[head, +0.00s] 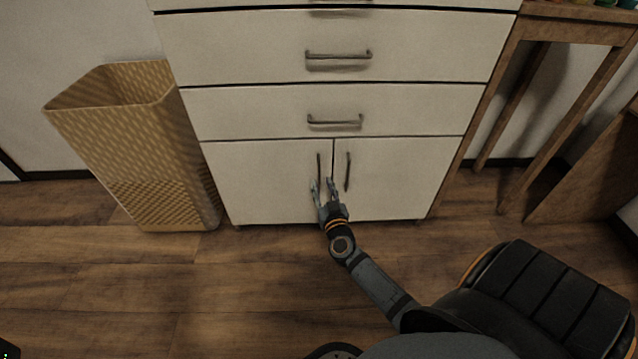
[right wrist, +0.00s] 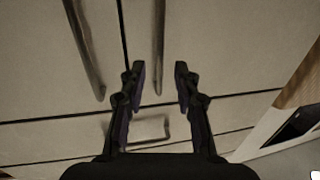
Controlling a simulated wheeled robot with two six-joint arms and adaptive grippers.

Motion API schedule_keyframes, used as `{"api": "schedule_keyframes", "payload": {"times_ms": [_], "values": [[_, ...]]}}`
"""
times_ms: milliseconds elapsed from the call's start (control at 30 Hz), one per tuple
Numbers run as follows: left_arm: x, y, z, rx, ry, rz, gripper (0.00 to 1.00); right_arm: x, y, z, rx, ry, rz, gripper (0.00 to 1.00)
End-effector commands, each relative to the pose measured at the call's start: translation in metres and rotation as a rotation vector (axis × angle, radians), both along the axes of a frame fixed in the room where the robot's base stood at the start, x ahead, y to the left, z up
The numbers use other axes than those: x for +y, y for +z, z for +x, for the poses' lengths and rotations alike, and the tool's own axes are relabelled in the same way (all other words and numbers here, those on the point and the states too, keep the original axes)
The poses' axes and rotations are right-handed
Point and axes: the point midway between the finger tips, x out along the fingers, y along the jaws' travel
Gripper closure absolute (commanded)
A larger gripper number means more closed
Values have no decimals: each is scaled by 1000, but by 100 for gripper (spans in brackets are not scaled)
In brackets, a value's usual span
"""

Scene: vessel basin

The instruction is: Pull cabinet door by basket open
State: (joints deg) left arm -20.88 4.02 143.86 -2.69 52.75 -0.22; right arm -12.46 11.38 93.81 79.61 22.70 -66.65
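The white cabinet has two doors below its drawers. The left door (head: 262,180), on the basket's side, is closed, with a dark vertical handle (head: 319,165) near the middle seam. The woven tan basket (head: 130,150) stands left of the cabinet. My right gripper (head: 323,184) is open in front of the doors, around the left door's handle's lower end as seen from above. In the right wrist view, that handle (right wrist: 159,45) lines up between the open fingertips (right wrist: 160,68); I cannot tell whether they touch it. My left gripper is not in view.
The right door (head: 390,185) is closed, with its handle (head: 348,171) close by. Closed drawers with horizontal handles (head: 335,121) are above. A wooden table (head: 525,100) stands at the right. The wood floor (head: 190,275) before the left door is clear.

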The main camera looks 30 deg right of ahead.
Motion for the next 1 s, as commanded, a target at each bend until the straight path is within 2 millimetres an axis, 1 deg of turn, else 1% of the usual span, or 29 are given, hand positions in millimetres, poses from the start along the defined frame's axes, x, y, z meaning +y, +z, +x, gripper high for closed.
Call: {"api": "schedule_keyframes", "payload": {"times_ms": [33, 100, 200, 333, 533, 567, 700, 800, 1000], "values": [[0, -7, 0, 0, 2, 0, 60, -3, -2, 9, -3, 0, -1, 69], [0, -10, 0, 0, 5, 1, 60, -7, -3, 20, -2, -1, -2, 69], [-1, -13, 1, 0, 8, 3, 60, -11, -2, 30, -1, 0, -1, 69], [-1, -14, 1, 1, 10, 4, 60, -13, -1, 35, 1, 0, -1, 69], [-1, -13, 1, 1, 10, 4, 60, -13, 0, 35, 1, 0, -1, 69], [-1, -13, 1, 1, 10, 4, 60, -13, 0, 35, 1, 0, -1, 70], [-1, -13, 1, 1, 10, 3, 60, -13, 0, 35, 1, 0, -1, 89], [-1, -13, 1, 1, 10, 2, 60, -13, 0, 35, 1, 0, 0, 100], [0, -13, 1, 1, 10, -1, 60, -13, 0, 35, 1, 0, 0, 100]]}}
